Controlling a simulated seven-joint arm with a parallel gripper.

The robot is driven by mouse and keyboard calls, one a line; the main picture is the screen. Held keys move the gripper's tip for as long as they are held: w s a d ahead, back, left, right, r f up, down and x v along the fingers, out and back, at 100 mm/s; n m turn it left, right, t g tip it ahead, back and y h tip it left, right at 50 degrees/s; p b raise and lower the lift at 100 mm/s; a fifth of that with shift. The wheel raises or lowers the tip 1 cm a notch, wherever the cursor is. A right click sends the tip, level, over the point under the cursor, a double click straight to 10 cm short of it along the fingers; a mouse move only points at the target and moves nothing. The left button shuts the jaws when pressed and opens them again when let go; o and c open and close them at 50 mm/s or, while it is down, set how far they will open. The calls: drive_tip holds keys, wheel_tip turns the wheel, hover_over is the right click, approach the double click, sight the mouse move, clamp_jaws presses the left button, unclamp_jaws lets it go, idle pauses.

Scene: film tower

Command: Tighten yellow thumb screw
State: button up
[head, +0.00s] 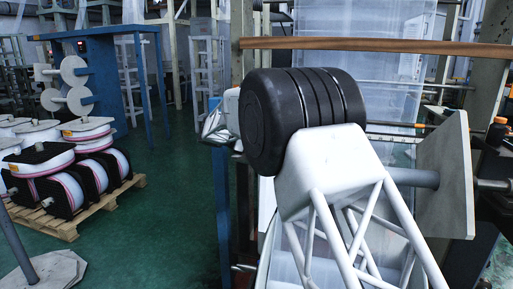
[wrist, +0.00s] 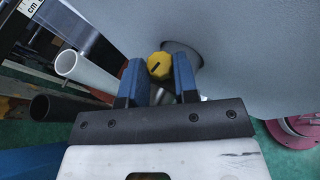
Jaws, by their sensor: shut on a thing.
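The yellow thumb screw (wrist: 159,65) shows in the wrist view as a small yellow knob with a dark slot, in front of a dark opening or collar at the edge of a large grey surface. My gripper (wrist: 158,63) has its two blue fingers on either side of the knob and is shut on it. The screw's shaft is hidden.
The large grey surface (wrist: 260,60) fills the upper right of the wrist view. A white tube (wrist: 88,72) and a dark tube (wrist: 60,108) lie left of the fingers. In the head view, a pallet (head: 90,205) of reels stands left, with open green floor (head: 165,180) beside it.

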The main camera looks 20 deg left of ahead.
drive_tip(key=m+g, duration=0.2)
drive_tip(key=m+g+h, duration=0.1)
drive_tip(key=m+g, duration=0.1)
drive_tip(key=w+m+g+h, duration=0.1)
drive_tip(key=m+g, duration=0.1)
drive_tip(key=shift+a+f+g, duration=0.1)
drive_tip(key=shift+f+g, duration=0.05)
drive_tip(key=shift+g, duration=0.25)
drive_tip(key=o, duration=0.9)
drive_tip(key=shift+s+n+t, duration=0.1)
drive_tip(key=shift+n+t, duration=0.3)
drive_tip(key=shift+t, duration=0.1)
